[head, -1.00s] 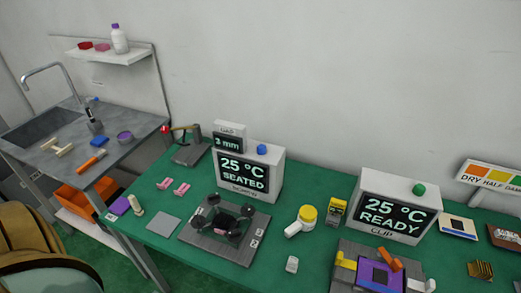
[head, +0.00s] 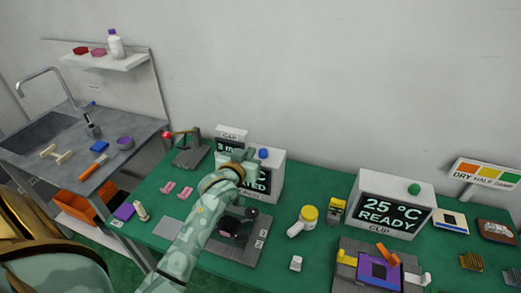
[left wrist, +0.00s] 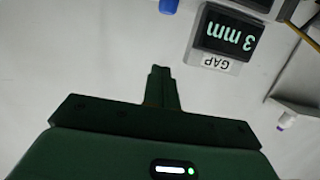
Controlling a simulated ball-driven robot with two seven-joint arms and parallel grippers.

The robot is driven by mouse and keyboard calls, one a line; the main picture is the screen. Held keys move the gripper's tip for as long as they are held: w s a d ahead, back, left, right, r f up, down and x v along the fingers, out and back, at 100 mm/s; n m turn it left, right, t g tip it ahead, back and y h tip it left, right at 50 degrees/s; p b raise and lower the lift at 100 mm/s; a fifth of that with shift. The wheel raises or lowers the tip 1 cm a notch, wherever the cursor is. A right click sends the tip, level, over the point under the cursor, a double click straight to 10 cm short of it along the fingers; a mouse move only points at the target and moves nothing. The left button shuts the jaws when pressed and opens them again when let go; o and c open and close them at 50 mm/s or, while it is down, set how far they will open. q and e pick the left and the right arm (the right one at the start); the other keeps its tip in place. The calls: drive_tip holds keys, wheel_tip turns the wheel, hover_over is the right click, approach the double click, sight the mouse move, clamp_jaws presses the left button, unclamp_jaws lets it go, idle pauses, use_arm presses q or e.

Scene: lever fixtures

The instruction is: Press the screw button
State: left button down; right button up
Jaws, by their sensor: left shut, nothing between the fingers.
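The blue button (head: 263,153) sits on top of the white screw box (head: 279,172), whose screen is partly hidden by my left arm. My left gripper (head: 250,154) is shut and empty, just left of the button at about its height in the head view. In the left wrist view, the shut fingertips (left wrist: 160,70) point up the picture. The blue button (left wrist: 169,5) is cut off by the top edge there, apart from the fingertips. My right gripper is not in view.
The small gap display (head: 231,134) stands beside the button; it also shows upside down in the left wrist view (left wrist: 228,38). A second box, labelled clip (head: 392,218), has a green button (head: 414,189). A grey fixture (head: 246,257) lies in front, partly behind my arm.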

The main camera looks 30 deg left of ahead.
sight(261, 151)
use_arm(q)
drive_tip(key=shift+d, duration=0.1)
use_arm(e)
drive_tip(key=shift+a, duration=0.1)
